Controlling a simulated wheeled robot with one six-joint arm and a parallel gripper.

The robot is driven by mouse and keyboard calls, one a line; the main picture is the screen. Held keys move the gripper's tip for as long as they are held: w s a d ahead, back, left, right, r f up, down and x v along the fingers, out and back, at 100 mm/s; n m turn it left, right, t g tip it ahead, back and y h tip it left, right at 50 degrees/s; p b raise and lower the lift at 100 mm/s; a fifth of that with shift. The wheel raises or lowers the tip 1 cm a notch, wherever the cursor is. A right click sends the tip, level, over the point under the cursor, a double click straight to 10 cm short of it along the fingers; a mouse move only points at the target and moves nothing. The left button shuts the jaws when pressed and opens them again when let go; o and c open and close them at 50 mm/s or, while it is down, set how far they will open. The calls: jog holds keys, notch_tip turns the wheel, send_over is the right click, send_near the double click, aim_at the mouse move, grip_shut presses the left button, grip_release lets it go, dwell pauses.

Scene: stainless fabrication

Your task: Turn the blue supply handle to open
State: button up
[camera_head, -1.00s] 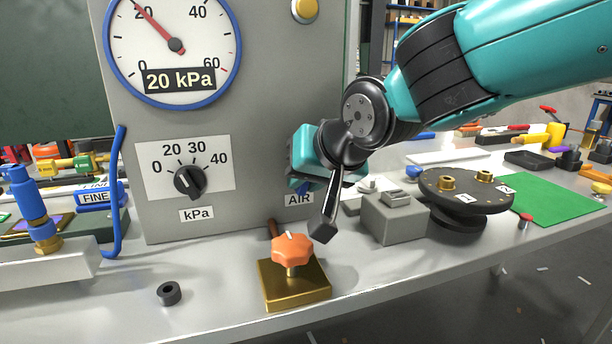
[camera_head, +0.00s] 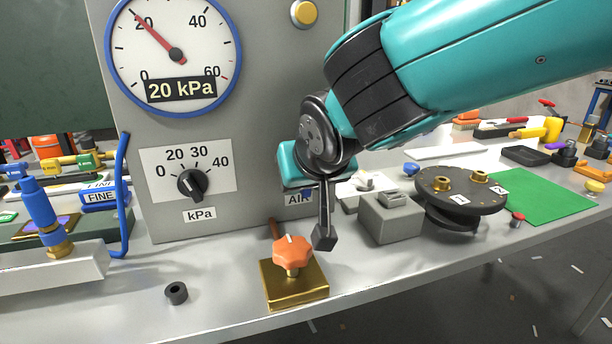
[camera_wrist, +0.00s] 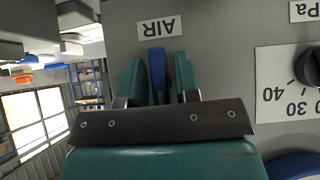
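The blue supply handle (camera_wrist: 157,75) shows in the wrist view, upright in the picture beside the AIR label (camera_wrist: 160,27) on the grey panel. My gripper (camera_wrist: 161,78) has one green finger on each side of it. A narrow gap shows between the handle and the right finger; the left finger is very close to it, and I cannot tell if it touches. In the head view my gripper (camera_head: 300,168) is up against the panel's lower right, above the AIR label (camera_head: 298,198), and my arm hides most or all of the handle.
The panel carries a gauge (camera_head: 175,55) reading 20 kPa and a black kPa knob (camera_head: 192,184). Below my gripper stands an orange knob (camera_head: 292,251) on a brass block. A grey block (camera_head: 390,217) and a black round fixture (camera_head: 460,190) stand to the right.

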jog(key=shift+o, duration=0.5)
jog(key=shift+r, duration=0.1)
jog(key=shift+s+r, duration=0.2)
jog(key=p+v, duration=0.2)
jog(key=v, duration=1.4)
jog(key=shift+s+r, duration=0.2)
jog(key=shift+s, duration=0.1)
jog(key=shift+d+f, duration=0.1)
jog(key=shift+d, duration=0.05)
